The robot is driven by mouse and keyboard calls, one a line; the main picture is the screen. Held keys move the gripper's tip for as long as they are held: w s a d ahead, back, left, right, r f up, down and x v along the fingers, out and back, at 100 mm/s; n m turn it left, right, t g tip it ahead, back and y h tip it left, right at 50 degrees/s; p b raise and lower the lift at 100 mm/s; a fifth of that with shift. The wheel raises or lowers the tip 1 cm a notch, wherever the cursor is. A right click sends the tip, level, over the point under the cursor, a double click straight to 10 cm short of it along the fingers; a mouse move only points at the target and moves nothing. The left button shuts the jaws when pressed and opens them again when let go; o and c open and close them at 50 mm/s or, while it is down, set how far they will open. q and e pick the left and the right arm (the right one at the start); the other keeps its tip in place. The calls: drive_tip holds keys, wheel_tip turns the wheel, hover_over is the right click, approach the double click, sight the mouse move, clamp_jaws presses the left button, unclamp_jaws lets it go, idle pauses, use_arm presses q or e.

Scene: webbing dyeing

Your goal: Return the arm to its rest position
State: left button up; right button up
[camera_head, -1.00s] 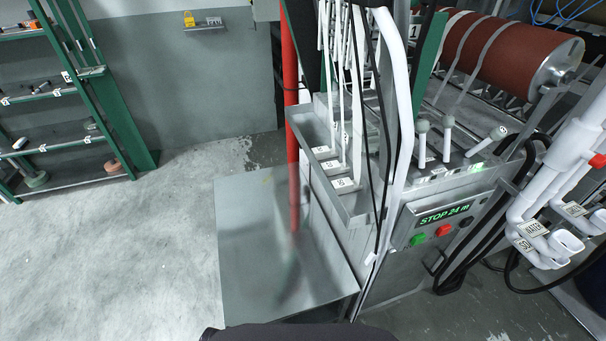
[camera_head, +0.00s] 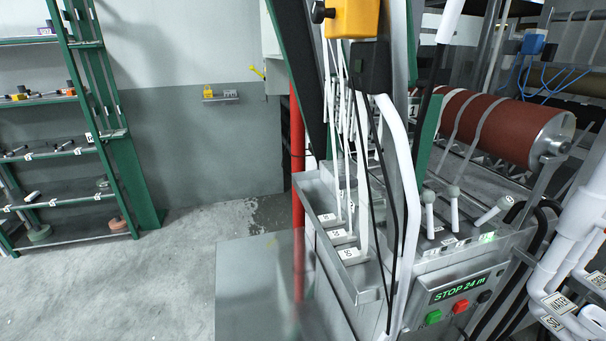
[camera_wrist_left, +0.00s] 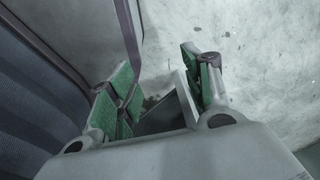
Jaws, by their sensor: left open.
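My left gripper (camera_wrist_left: 160,98) shows in the left wrist view with its two green-padded fingers spread apart. It is open and nothing is between the fingers. It hangs over the pale concrete floor, beside a dark ribbed surface at the left of that view. Neither arm nor gripper shows in the head view. My right gripper is not in any view.
A machine with a control panel (camera_head: 459,293) reading "STOP 24 m", levers (camera_head: 454,207) and a red-brown roller (camera_head: 505,128) stands at the right. A grey metal plate (camera_head: 245,290) lies before it. Green shelving (camera_head: 128,165) stands left. Open floor (camera_head: 150,290) lies between.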

use_arm(q)
drive_tip(key=s+a+f, duration=0.2)
drive_tip(key=s+f, duration=0.1)
drive_tip(key=s, duration=0.3)
drive_tip(key=shift+s, duration=0.25)
drive_tip(key=shift+w+d, duration=0.1)
drive_tip(key=shift+w, duration=0.05)
